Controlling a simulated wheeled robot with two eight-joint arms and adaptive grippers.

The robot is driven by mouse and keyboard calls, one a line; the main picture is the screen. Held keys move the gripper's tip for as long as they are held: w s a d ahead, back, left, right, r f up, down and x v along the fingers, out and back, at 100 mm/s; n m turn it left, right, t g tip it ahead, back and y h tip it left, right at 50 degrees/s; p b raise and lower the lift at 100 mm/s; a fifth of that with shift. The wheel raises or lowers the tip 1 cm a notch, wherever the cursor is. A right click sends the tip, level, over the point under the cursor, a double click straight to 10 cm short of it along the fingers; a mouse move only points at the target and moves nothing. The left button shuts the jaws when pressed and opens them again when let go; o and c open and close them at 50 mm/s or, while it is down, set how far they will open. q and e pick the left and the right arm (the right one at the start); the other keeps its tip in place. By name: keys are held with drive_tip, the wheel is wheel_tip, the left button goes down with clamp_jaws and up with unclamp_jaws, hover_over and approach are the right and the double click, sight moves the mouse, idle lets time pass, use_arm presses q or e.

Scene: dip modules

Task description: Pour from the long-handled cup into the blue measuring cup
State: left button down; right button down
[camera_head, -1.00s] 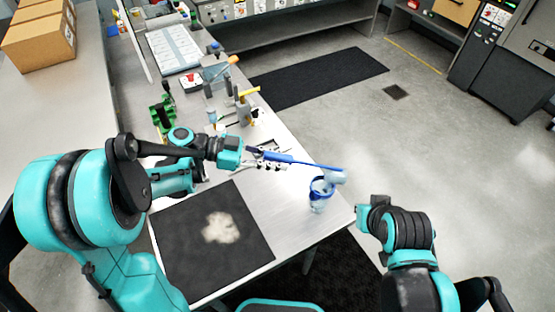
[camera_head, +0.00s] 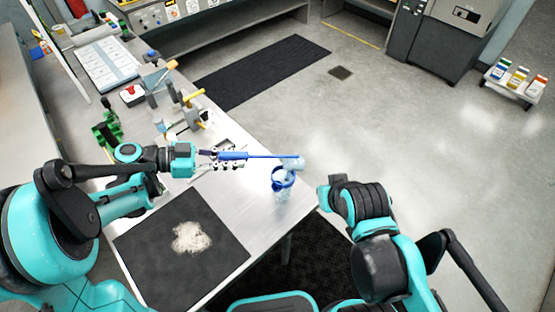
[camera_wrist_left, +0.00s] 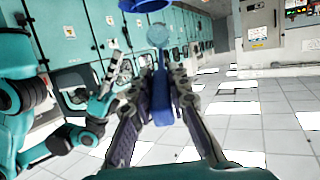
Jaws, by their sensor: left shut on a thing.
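My left gripper (camera_head: 222,159) is shut on the blue handle (camera_head: 262,156) of the long-handled cup. The handle lies about level and points right. The cup's pale, see-through bowl (camera_head: 296,163) is at the mouth of the blue measuring cup (camera_head: 281,190), over its rim; whether they touch is unclear. The measuring cup stands upright near the table's right edge. The left wrist view shows the handle (camera_wrist_left: 162,95) between the fingers and the round bowl (camera_wrist_left: 159,36) beyond. The contents and any flow are not discernible. My right arm's end (camera_head: 325,196) is right of the table; its fingers are not clear.
A black mat (camera_head: 145,250) with a pale granular heap (camera_head: 190,237) lies at the table's near side. Tools on stands (camera_head: 195,112), a green item (camera_head: 107,132) and a red-topped box (camera_head: 131,94) are farther back.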

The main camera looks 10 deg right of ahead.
sight(232, 153)
idle(0.6)
use_arm(q)
drive_tip(key=shift+a+f+h+b, duration=0.15)
drive_tip(key=shift+f+h+b, duration=0.15)
drive_tip(key=shift+f+b, duration=0.4)
drive_tip(key=shift+a+f+h+b, duration=0.3)
drive_tip(key=shift+f+h+b, duration=0.35)
drive_tip(key=shift+b, duration=0.95)
drive_tip(key=shift+a+f+h+b, duration=0.25)
drive_tip(key=shift+f+h+b, duration=0.4)
drive_tip(key=shift+b, duration=0.95)
drive_tip(key=shift+a+f+h+b, duration=0.3)
drive_tip(key=shift+f+h+b, duration=0.35)
drive_tip(key=shift+b, duration=0.95)
drive_tip(key=shift+f, duration=0.15)
drive_tip(key=r+y+p, duration=0.1)
drive_tip(key=r+p, duration=0.2)
drive_tip(key=p, duration=0.2)
drive_tip(key=d+r+y+p, duration=0.1)
drive_tip(key=r+p, duration=0.2)
drive_tip(key=p, duration=0.3)
drive_tip(key=d+r+y+p, duration=0.1)
drive_tip(key=r+y+p, duration=0.1)
drive_tip(key=r+p, duration=0.2)
drive_tip(key=shift+p, duration=1.2)
drive_tip(key=shift+r+y+p, duration=0.35)
drive_tip(key=shift+r+p, duration=0.1)
drive_tip(key=shift+p, duration=0.4)
